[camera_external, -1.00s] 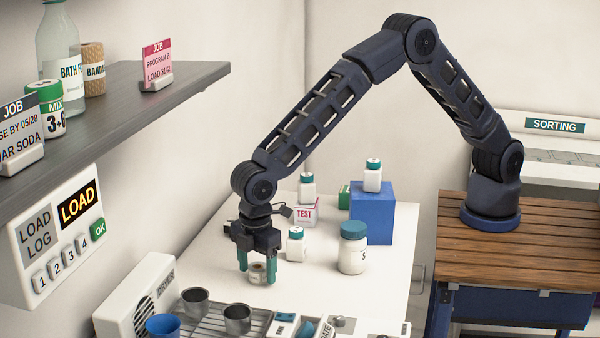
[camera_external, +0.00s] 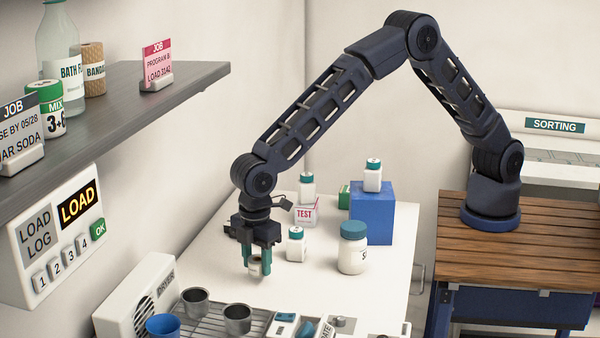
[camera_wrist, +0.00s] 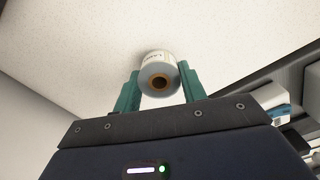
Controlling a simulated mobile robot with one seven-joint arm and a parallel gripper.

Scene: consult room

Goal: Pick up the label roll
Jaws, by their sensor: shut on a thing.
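The label roll (camera_external: 255,268) is a small white roll with a brown core. In the wrist view the roll (camera_wrist: 157,70) sits between the two teal fingers, its core hole facing the camera. My gripper (camera_external: 256,264) points down over the white counter and is shut on the roll, with a finger on either side. In the external view the fingers partly cover the roll. I cannot tell for sure whether its lower edge is clear of the counter.
A small white bottle (camera_external: 296,244) stands just right of my gripper, with a larger teal-lidded jar (camera_external: 352,247) beyond it. A blue box (camera_external: 371,214) carries another bottle. A metal rack (camera_external: 205,322) with grey cups lies in front.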

